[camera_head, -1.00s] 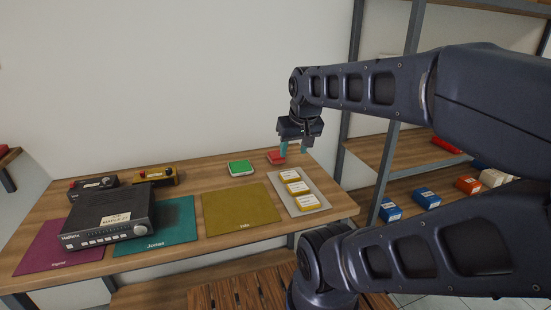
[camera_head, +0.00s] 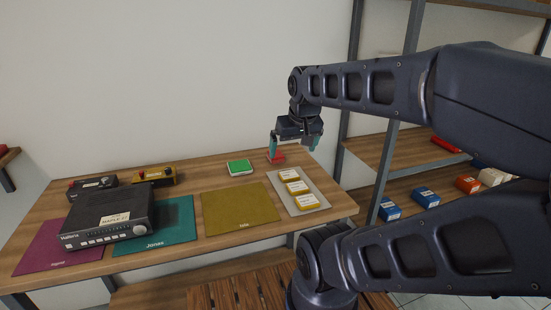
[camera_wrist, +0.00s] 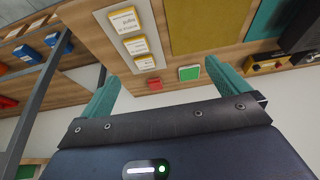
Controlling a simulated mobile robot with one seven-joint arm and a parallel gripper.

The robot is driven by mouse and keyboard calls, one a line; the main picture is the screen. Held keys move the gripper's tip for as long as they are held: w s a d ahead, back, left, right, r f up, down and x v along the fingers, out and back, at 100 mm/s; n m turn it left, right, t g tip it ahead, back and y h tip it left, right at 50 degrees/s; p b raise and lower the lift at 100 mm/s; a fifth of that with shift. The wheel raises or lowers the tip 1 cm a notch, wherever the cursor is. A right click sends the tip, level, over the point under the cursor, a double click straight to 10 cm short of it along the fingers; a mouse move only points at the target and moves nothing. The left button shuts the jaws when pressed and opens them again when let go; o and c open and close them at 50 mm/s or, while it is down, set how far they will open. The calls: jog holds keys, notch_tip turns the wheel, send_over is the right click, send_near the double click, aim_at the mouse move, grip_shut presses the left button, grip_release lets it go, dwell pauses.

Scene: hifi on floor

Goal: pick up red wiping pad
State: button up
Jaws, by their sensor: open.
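The red wiping pad (camera_head: 276,157) lies on the wooden table near its back edge, partly behind a finger of my gripper in the head view. In the wrist view the red pad (camera_wrist: 155,84) shows between the two teal fingers, nearer the left one. My gripper (camera_head: 294,148) is open and empty, pointing down, and appears above and around the pad's area. In the wrist view my gripper's fingers (camera_wrist: 168,90) are spread wide. I cannot tell the exact height between fingertips and pad.
A green pad (camera_head: 240,167) lies left of the red one. A grey tray with yellow-white boxes (camera_head: 293,187) is in front. Olive (camera_head: 240,210) and teal mats (camera_head: 180,222) and a black device (camera_head: 110,218) are further left. A shelf post (camera_head: 347,100) stands to the right.

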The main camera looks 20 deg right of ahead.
jog(key=w+d+f+m+g, duration=0.25)
jog(key=w+m, duration=0.45)
jog(key=w, duration=0.9)
jog(key=w+d+f+m+g, duration=0.1)
jog(key=w+d+f+m, duration=0.4)
jog(key=w, duration=1.1)
jog(key=w+d+f+m+g, duration=0.1)
jog(key=w+d+f+m, duration=0.1)
jog(key=w+f+m, duration=0.65)
jog(key=f, duration=0.3)
jog(key=w+f+n, duration=0.1)
jog(key=f, duration=0.2)
jog(key=f+n, duration=0.1)
jog(key=f, duration=0.2)
jog(key=shift+w+a+f+n, duration=0.1)
jog(key=shift+w+a+n, duration=0.1)
jog(key=shift+w+n, duration=0.1)
jog(key=c, duration=1)
